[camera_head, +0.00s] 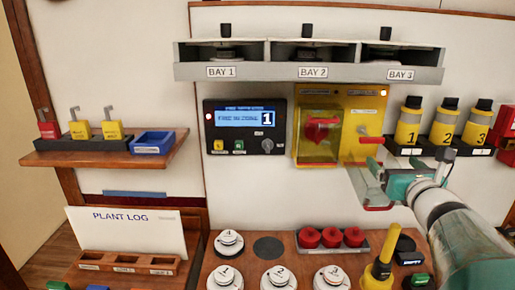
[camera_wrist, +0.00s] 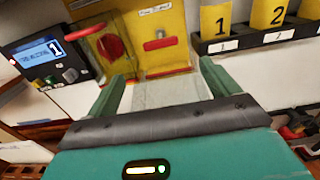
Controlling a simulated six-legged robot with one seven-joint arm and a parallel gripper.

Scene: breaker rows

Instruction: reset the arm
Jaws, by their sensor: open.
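My gripper (camera_head: 366,186) is open and empty in front of the wall, just below and right of the yellow panel (camera_head: 348,100). The yellow panel carries a red knob (camera_head: 318,129) behind a clear cover, which also shows in the wrist view (camera_wrist: 110,46). A small red bar (camera_head: 371,140) sits at the panel's lower right; the wrist view shows it (camera_wrist: 160,43) beyond the fingers, apart from them.
A dark control box (camera_head: 244,127) with a lit screen showing 1 is left of the panel. Three numbered yellow canisters (camera_head: 408,125) stand right. The bay shelf (camera_head: 310,72) juts out above. Below, a wooden counter (camera_head: 255,275) holds white discs and red knobs (camera_head: 331,237).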

